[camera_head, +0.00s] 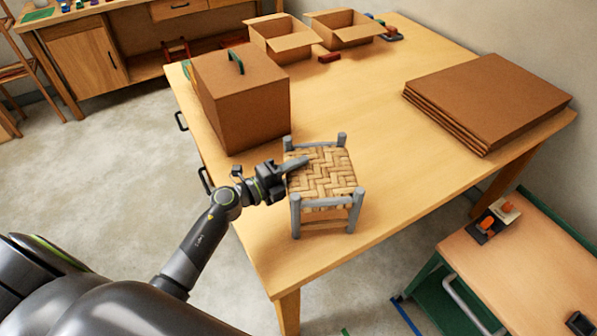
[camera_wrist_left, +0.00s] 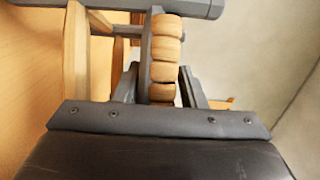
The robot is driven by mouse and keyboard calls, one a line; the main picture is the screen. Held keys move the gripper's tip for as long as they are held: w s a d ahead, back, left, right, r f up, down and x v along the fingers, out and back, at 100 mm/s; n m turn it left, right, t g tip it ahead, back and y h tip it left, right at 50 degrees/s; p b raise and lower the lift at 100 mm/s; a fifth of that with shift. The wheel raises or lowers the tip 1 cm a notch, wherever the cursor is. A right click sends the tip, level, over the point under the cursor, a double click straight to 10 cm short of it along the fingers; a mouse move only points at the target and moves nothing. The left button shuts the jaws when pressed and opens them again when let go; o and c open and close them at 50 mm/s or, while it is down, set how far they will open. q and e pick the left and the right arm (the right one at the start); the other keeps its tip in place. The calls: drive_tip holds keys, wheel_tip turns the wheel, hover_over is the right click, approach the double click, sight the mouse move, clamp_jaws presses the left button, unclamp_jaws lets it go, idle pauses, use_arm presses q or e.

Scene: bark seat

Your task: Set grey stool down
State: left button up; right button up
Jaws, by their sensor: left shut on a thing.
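The grey stool (camera_head: 322,178) has grey posts and a woven tan seat. In the head view it stands upright at the near edge of the wooden table (camera_head: 375,110); I cannot tell whether its feet bear on the top. My left gripper (camera_head: 291,165) is shut on the stool's seat rail at its left side. In the left wrist view the gripper (camera_wrist_left: 158,85) has its fingers on both sides of the grey rail, with the woven wraps of the stool (camera_wrist_left: 165,50) between them. My right gripper is not in view.
A large closed cardboard box (camera_head: 240,100) with a green handle stands just behind the stool. Two open boxes (camera_head: 283,38) (camera_head: 343,28) are at the back. Flat cardboard (camera_head: 487,100) is stacked at the right. The table's middle is clear. A smaller bench (camera_head: 520,262) stands at lower right.

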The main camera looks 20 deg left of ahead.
use_arm(q)
drive_tip(key=shift+f, duration=0.25)
drive_tip(key=shift+f, duration=0.15)
drive_tip(key=o, duration=1.3)
